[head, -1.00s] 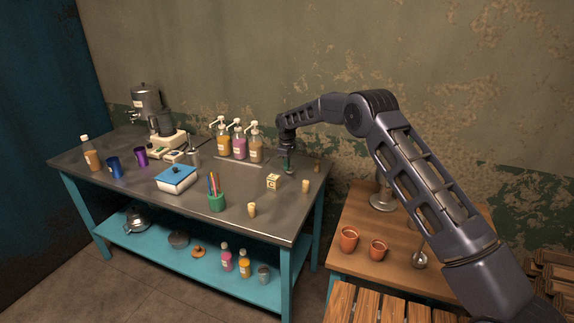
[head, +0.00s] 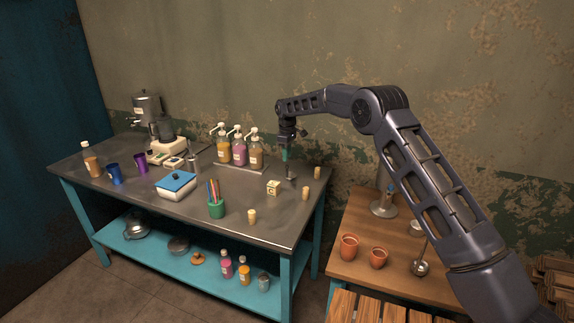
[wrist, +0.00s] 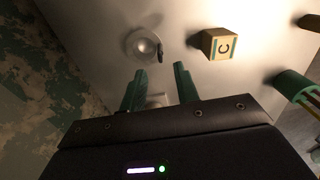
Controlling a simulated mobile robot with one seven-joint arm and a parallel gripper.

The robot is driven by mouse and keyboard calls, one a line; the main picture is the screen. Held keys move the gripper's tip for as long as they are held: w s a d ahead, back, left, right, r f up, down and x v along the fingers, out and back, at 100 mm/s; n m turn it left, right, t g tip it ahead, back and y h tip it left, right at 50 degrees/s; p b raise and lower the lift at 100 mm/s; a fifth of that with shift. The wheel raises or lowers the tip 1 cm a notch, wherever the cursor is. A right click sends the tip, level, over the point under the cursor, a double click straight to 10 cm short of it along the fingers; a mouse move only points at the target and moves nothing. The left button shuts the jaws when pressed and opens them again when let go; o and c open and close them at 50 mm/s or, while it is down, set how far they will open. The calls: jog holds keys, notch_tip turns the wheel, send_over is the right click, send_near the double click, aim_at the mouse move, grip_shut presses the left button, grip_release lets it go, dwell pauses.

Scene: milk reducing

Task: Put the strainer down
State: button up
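My gripper (head: 286,155) is over the right rear part of the metal-topped table (head: 130,170), above the tabletop. In the wrist view, its two green fingers (wrist: 160,88) stand apart, and I see nothing clamped between them. A small round metal piece with a dark end, which looks like the strainer (wrist: 145,46), rests on the tabletop beyond the fingertips. In the head view, a small dark upright shape (head: 291,173) just below the gripper seems to be the same thing. A pale shape (wrist: 157,101) shows low between the fingers; I cannot tell what it is.
A block marked C (head: 273,187) and several small tan pieces stand nearby. Pump bottles (head: 239,151) are left of the gripper, and a green pen cup (head: 216,206) is in front. A wooden table (head: 350,272) with terracotta cups is at the right.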

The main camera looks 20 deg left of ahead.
jog(key=shift+r, duration=1.75)
